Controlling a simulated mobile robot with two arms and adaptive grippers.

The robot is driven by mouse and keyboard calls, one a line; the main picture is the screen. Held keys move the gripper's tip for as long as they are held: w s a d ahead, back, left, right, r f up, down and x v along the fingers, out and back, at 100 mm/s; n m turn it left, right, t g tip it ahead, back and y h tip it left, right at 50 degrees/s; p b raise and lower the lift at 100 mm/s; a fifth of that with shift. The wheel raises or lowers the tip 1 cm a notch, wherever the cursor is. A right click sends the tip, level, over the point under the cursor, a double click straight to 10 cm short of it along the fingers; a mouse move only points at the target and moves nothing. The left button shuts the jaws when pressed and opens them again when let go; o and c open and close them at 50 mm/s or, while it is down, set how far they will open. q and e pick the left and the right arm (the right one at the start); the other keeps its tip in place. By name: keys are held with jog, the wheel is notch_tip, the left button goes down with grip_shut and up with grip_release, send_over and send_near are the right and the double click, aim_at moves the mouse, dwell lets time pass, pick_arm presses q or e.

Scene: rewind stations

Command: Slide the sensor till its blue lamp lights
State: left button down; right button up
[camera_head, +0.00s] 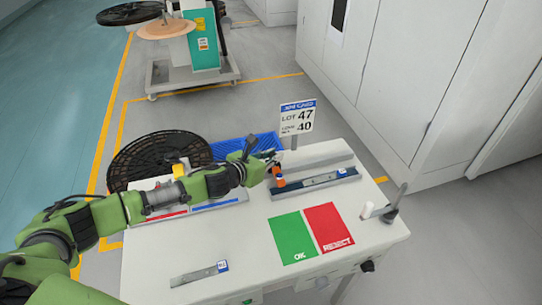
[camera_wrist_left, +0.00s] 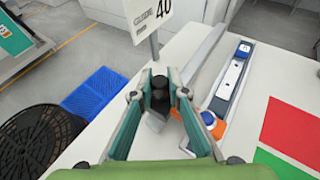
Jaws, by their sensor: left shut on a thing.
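A metal rail (camera_head: 318,182) lies on the white table; it also shows in the wrist view (camera_wrist_left: 229,85). A small orange block (camera_head: 280,182), apparently the sensor, sits at the rail's near left end. In the wrist view, the orange block (camera_wrist_left: 216,130) has a round blue cap; I cannot tell whether it is lit. My left gripper (camera_head: 270,161) is just above and behind the block. Its fingers (camera_wrist_left: 160,88) are shut on a dark knob (camera_wrist_left: 160,98) with a grey part below. The fingers hide how the knob joins the sensor. My right gripper is not in view.
A second long bar (camera_head: 320,160) lies behind the rail. Green OK (camera_head: 293,238) and red REJECT (camera_head: 329,227) areas lie in front. A blue crate (camera_head: 232,146) and black reel (camera_head: 150,157) are beyond the table.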

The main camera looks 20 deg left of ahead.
pick_arm(q)
jog(key=w+d, duration=0.2)
jog(key=d, duration=0.1)
jog(key=w+d, duration=0.2)
jog(key=d, duration=0.1)
jog(key=w+d+p, duration=0.1)
jog(key=w+d, duration=0.1)
jog(key=d, duration=0.1)
jog(key=shift+w+d, duration=0.2)
jog(key=c, duration=2)
grip_release()
jog(key=shift+o, duration=0.2)
jog(key=v, duration=1.2)
